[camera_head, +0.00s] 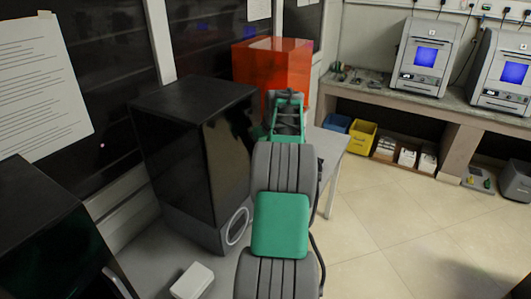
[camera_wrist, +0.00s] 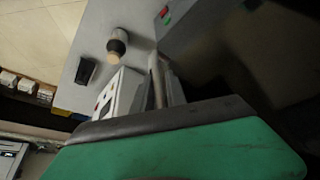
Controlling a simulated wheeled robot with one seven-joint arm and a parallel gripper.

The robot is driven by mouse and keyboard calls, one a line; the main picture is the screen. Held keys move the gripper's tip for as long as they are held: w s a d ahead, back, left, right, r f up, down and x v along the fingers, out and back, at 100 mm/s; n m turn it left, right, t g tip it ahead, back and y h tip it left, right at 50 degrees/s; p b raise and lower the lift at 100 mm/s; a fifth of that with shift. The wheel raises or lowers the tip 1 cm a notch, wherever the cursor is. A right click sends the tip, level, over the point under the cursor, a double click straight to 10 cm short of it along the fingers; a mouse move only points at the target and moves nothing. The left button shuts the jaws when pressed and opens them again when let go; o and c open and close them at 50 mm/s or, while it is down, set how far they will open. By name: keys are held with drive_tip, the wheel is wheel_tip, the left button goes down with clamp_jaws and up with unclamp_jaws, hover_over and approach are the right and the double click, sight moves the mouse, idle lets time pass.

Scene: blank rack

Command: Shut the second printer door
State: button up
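A black box-shaped printer (camera_head: 170,150) stands on the grey bench in the head view. Its glossy dark front (camera_head: 226,150) faces right and looks flush with the body, though my arm covers part of its right side. A second black printer (camera_head: 40,225) is cut off at the lower left. Which one is the second printer is not marked. My gripper (camera_head: 286,108) is at the far end of my arm, in front of the orange enclosure; its fingers are not clear. In the wrist view, my green housing fills the bottom.
The wrist view shows a grey surface with a dark bottle-like item (camera_wrist: 117,45), a small black item (camera_wrist: 85,70) and a white box (camera_wrist: 120,95). A white block (camera_head: 192,282) lies on the near bench. The tiled floor (camera_head: 410,240) at right is clear.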

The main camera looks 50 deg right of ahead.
drive_tip(key=shift+o, duration=0.6)
drive_tip(key=shift+f, duration=0.1)
drive_tip(key=shift+a+f, duration=0.1)
drive_tip(key=b+v, duration=0.1)
drive_tip(key=v, duration=0.7)
